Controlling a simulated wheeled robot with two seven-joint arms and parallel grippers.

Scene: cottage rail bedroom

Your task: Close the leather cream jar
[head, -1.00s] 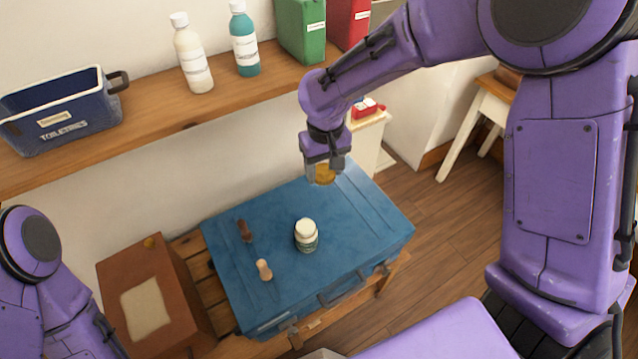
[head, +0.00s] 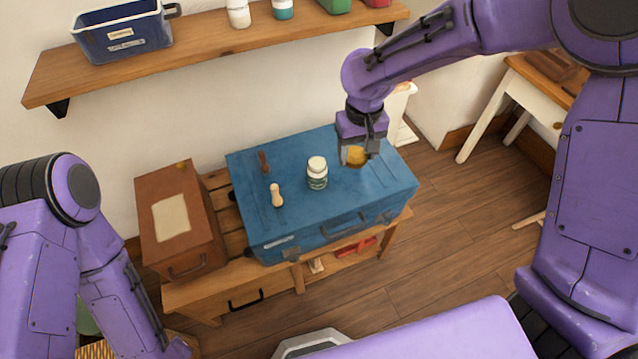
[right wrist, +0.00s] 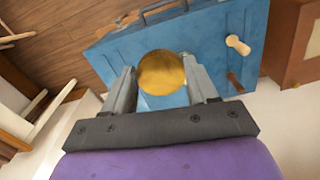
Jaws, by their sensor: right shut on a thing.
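The leather cream jar (head: 317,173) is a small pale jar with a green label. It stands upright on the blue trunk (head: 290,225), and its top is pale, with no gold lid on it. My right gripper (head: 358,152) is shut on a round gold lid (head: 356,157), to the right of the jar and apart from it. In the right wrist view the gold lid (right wrist: 162,73) sits between the two fingers; the jar does not show there. My left arm comes in at the left, but its gripper is out of view.
A wooden-handled tool (head: 277,195) and a dark brown piece (head: 264,162) lie on the trunk left of the jar. A brown case (head: 180,225) stands left of the trunk. A wall shelf (head: 200,53) with a blue bin (head: 122,32) and bottles runs above.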

